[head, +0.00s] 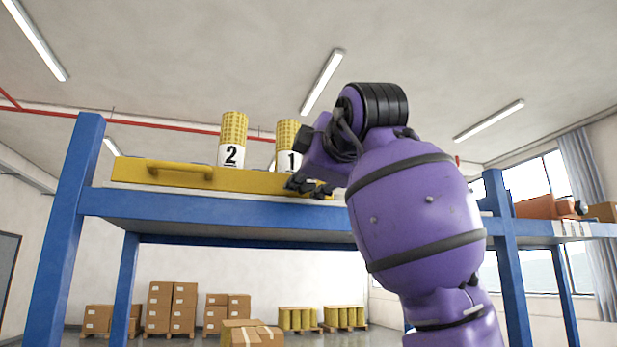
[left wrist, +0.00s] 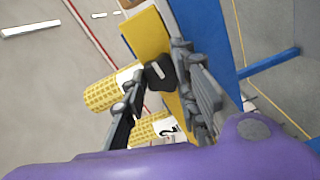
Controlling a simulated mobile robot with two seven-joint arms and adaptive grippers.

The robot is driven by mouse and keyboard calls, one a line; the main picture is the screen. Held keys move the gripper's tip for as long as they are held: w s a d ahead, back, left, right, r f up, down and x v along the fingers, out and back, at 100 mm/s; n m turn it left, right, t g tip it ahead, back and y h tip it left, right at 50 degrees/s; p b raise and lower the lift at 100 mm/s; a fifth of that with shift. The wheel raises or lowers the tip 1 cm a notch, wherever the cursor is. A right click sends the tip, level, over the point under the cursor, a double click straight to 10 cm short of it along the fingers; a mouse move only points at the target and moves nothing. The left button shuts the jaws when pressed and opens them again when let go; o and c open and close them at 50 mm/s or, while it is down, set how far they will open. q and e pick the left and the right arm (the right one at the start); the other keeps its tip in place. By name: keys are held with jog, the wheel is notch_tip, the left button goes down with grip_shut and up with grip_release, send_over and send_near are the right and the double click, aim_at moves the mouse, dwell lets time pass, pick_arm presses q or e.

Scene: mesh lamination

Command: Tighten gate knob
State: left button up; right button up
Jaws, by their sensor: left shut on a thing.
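The yellow gate (head: 135,172) is a long bar along the front of the blue shelf, with a yellow handle (head: 180,169) towards its left end. My left gripper (head: 308,188) is at the right part of the gate. In the left wrist view, the dark gate knob (left wrist: 159,73) sits on the yellow gate (left wrist: 148,35) between the fingers of my left gripper (left wrist: 158,68), which is shut on it. In the head view the gripper hides the knob. How tight the knob is cannot be told. My right gripper is not in view.
Yellow mesh rolls labelled 2 (head: 233,130) and 1 (head: 287,135) stand behind the gate. A blue upright (head: 72,210) is at the left and another (head: 508,260) at the right. Cardboard boxes (head: 172,308) stand on the floor behind.

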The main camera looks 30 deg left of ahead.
pick_arm(q)
jog(key=shift+s+d+r+m, duration=0.1)
jog(key=shift+s+r+m, duration=0.3)
jog(key=shift+r, duration=0.3)
jog(key=o, duration=0.8)
jog(key=shift+w, duration=0.1)
jog(key=shift+o, duration=0.9)
jog(key=shift+w+f, duration=0.15)
jog(key=shift+w, duration=0.1)
jog(key=shift+f+y, duration=0.1)
jog(key=shift+y, duration=0.2)
jog(key=shift+s+f, duration=0.1)
jog(key=v, duration=1.2)
